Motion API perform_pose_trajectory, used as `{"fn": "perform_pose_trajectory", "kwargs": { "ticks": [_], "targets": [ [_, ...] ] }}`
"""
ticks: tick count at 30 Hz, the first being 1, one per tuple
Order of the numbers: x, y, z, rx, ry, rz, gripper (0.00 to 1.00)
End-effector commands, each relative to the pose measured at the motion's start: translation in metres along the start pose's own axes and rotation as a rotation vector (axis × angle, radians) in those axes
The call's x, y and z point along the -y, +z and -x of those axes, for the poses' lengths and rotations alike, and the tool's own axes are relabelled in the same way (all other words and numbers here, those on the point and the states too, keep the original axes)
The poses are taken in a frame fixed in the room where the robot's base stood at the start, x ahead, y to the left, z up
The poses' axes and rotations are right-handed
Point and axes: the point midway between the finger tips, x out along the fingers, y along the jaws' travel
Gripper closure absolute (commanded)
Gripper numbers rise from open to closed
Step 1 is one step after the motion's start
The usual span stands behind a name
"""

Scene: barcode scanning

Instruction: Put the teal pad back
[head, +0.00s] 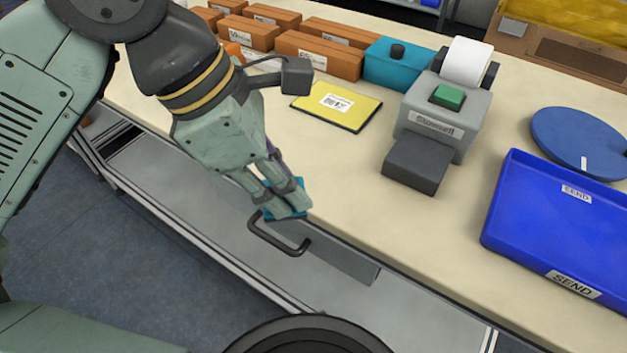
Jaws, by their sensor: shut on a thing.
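My gripper (283,188) is shut on the teal pad (291,207) at the front edge of the table (350,180). Only small teal parts show around the fingers, so most of the pad is hidden. The pad is just above and behind a dark drawer handle (281,243). I cannot tell whether the pad touches the table edge or the handle.
A yellow pad (337,103), a teal box with a black knob (396,66), brown boxes (318,55) and a grey label printer (440,110) stand behind. A blue SEND tray (560,225) and a blue disc (578,140) are right. The table's front middle is clear.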

Motion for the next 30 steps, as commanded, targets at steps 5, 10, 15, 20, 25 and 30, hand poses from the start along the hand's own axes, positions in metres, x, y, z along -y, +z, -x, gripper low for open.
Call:
{"fn": "perform_pose_trajectory", "kwargs": {
  "ticks": [5, 10, 15, 20, 25, 30],
  "targets": [
    [0.008, -0.006, -0.003, -0.003, 0.021, 0.060, 1.00],
    [-0.018, 0.000, -0.005, -0.003, 0.021, 0.070, 1.00],
    [-0.063, 0.010, -0.012, -0.002, 0.021, 0.067, 1.00],
    [-0.102, 0.018, -0.019, -0.002, 0.021, 0.067, 1.00],
    [-0.127, 0.021, -0.025, -0.003, 0.023, 0.067, 1.00],
    [-0.140, 0.024, -0.028, -0.002, 0.024, 0.066, 1.00]
  ]
}}
